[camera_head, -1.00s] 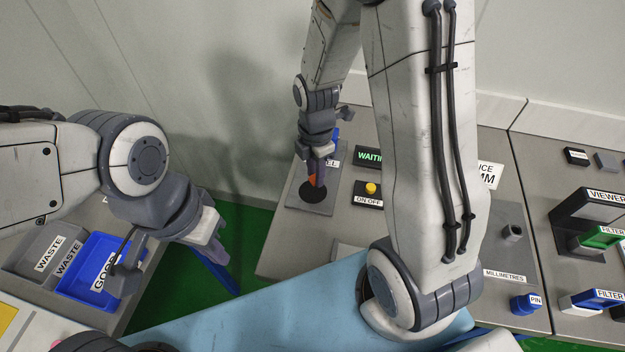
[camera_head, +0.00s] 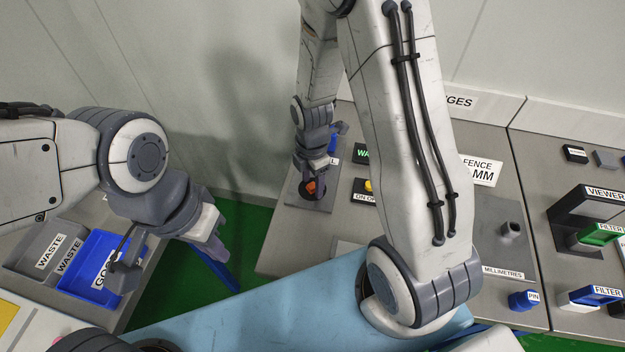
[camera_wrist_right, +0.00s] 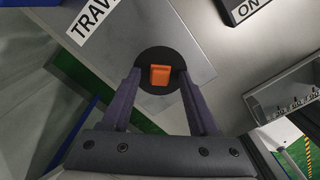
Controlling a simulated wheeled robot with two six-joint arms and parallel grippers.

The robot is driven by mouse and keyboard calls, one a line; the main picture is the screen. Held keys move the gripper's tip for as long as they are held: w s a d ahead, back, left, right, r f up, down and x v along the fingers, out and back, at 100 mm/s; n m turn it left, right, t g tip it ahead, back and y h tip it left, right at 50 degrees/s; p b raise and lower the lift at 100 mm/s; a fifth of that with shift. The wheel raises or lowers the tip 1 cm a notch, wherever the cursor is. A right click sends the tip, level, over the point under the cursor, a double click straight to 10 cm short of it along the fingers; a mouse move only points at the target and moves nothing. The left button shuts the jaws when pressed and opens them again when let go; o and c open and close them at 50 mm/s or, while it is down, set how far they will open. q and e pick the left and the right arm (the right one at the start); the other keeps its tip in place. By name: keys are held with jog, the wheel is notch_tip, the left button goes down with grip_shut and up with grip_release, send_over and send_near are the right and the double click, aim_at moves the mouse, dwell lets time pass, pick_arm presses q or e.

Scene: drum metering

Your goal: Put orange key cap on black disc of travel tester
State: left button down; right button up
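The orange key cap (camera_wrist_right: 160,75) rests on the black disc (camera_wrist_right: 161,57) of the travel tester, near its middle, in the right wrist view. The cap also shows in the head view (camera_head: 311,187) on the grey tester plate (camera_head: 324,203). My right gripper (camera_wrist_right: 158,78) is open around the cap, with a gap between each purple-grey finger and the cap's sides. In the head view my right gripper (camera_head: 310,178) is low over the disc and hides part of it. My left gripper (camera_head: 218,250) hangs away at the left; its finger opening is not clear.
A blue bin (camera_head: 84,291) and a grey waste bin (camera_head: 27,255) stand at the left. The on/off box (camera_head: 364,199) with its yellow button is right of the tester. A blue pin (camera_head: 522,300) stands further right. My right arm hides part of the bench.

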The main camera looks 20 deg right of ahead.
aim_at(312, 185)
jog(key=shift+r, duration=0.4)
notch_tip(312, 185, up, 10)
jog(key=r, duration=0.1)
jog(key=s+a+r+m, duration=0.3)
jog(key=s+a+m, duration=0.3)
jog(key=s, duration=0.3)
jog(key=s+a+r+m+y, duration=0.1)
jog(key=s+a+r+m, duration=0.2)
jog(key=s+a+m, duration=0.3)
jog(key=s+m, duration=0.1)
jog(key=s, duration=0.2)
jog(key=shift+a+r, duration=0.15)
jog(key=shift+a, duration=0.1)
jog(key=shift+d, duration=0.1)
